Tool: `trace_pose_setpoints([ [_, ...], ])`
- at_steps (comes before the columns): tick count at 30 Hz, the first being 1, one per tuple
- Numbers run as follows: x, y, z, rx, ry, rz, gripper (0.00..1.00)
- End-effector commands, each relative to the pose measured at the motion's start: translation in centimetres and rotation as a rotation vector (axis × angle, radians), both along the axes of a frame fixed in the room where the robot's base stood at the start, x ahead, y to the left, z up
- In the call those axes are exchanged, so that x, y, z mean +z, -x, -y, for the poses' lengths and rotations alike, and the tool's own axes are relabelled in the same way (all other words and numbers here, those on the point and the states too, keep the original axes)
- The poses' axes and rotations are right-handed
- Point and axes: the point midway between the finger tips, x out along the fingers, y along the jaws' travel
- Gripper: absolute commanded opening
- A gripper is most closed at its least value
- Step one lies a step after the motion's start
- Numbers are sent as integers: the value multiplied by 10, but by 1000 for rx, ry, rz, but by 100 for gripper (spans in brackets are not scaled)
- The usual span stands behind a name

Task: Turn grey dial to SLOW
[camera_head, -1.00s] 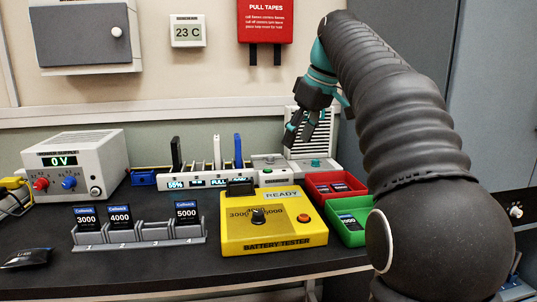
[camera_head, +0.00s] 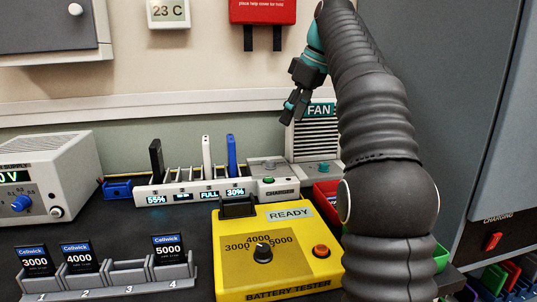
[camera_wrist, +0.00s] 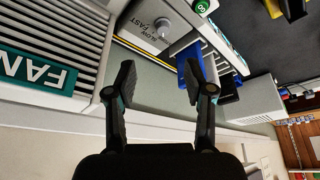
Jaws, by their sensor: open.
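The grey dial (camera_wrist: 163,27) shows in the wrist view on a grey housing with the words SLOW and FAST beside it. I cannot tell which word it points at. In the head view the dial (camera_head: 268,164) is small, on top of the housing at the right end of the battery charger (camera_head: 195,192). My gripper (camera_head: 296,105) is open and empty, above and behind the dial, just left of the fan. In the wrist view my gripper (camera_wrist: 158,82) has its fingers spread, with the dial beyond the fingertips, apart from them.
The fan (camera_head: 317,140) stands right of the charger. Upright batteries, one black (camera_head: 155,160), one white (camera_head: 207,155) and one blue (camera_head: 231,155), rise from the charger slots. The yellow battery tester (camera_head: 230,270) is in front. A red tray (camera_head: 325,194) lies near my arm.

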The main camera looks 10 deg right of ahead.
Motion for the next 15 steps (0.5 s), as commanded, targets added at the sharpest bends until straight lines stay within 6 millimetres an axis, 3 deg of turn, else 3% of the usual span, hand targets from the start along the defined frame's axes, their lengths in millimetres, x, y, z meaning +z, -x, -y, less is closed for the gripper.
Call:
trace_pose_setpoints([
  [8, -23, -6, -18, 18, -1, -2, 53],
  [15, -59, -17, -28, 19, 0, -4, 53],
])
